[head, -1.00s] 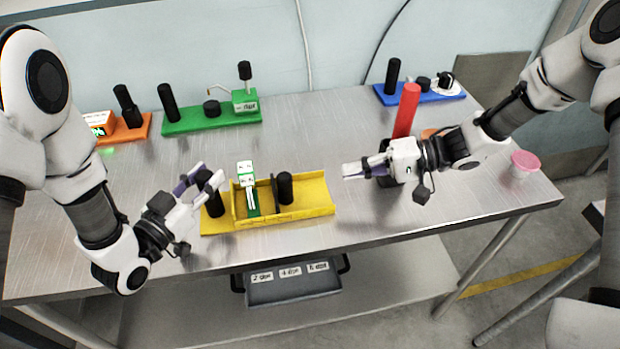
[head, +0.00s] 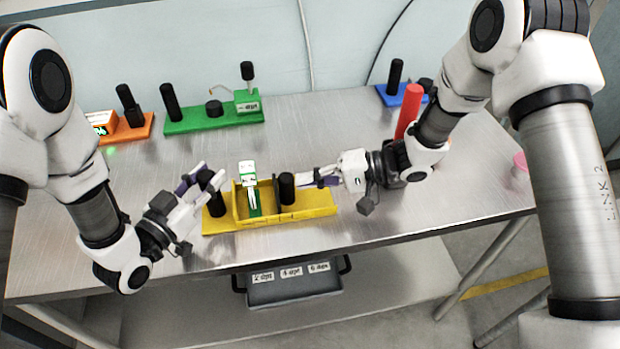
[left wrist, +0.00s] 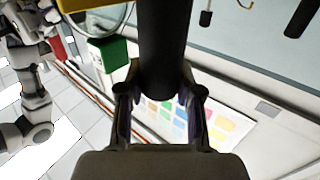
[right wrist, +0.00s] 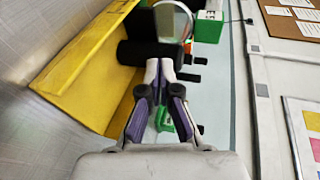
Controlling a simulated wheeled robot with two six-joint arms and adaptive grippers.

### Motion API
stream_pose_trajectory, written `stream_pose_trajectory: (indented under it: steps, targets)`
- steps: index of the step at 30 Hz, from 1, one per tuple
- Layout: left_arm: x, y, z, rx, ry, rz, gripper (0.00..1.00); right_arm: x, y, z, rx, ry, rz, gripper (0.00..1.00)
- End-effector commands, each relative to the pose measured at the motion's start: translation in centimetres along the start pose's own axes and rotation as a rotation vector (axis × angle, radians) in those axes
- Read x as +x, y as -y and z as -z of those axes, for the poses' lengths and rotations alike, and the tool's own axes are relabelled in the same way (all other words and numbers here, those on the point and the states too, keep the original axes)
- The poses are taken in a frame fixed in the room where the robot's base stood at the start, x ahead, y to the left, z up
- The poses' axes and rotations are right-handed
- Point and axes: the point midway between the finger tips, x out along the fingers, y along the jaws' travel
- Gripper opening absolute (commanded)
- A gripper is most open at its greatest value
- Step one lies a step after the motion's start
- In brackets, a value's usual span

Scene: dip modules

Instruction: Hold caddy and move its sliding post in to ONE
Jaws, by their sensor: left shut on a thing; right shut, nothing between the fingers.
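The yellow caddy (head: 315,208) lies near the front edge of the table, with a black post at its left end and a black sliding post (head: 287,188) right of its middle. A green and white piece (head: 248,178) stands in its tray part. My left gripper (head: 205,178) is shut on the caddy's left black post, which fills the fingers in the left wrist view (left wrist: 163,50). My right gripper (head: 303,181) is shut and empty, its tips at the right side of the sliding post. In the right wrist view, the fingertips (right wrist: 160,66) reach the dark post (right wrist: 137,53); contact is hard to tell.
A green module (head: 215,118) and an orange module (head: 130,132) stand at the back left. A blue module (head: 392,95) and a red cylinder (head: 408,108) are at the back right, near my right arm. A grey bin (head: 295,288) sits below the table.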

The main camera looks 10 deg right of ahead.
Motion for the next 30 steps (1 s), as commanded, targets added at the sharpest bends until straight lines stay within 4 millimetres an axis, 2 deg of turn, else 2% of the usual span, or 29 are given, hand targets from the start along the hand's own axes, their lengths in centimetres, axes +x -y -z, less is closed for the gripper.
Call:
stream_pose_trajectory:
  steps: [6,9,19,23,30]
  targets:
    - [0.0,0.0,0.1,0.0,-0.001,-0.001,0.0,3.4,1.0,-0.9,-0.003,0.005,-0.004,0.0]
    - [0.0,0.0,0.1,0.0,-0.001,-0.001,0.0,4.3,1.3,-1.1,-0.002,0.003,-0.002,0.0]
    - [0.0,0.0,0.1,0.0,-0.001,-0.001,0.0,4.3,1.4,-1.1,0.0,0.001,0.0,0.0]
    - [0.0,0.0,0.1,0.0,-0.001,0.0,0.0,3.2,1.4,-1.0,0.001,-0.003,0.001,0.0]
    - [0.0,0.0,0.0,0.0,-0.001,0.0,0.0,-2.2,1.4,-0.9,0.003,-0.005,0.005,0.0]
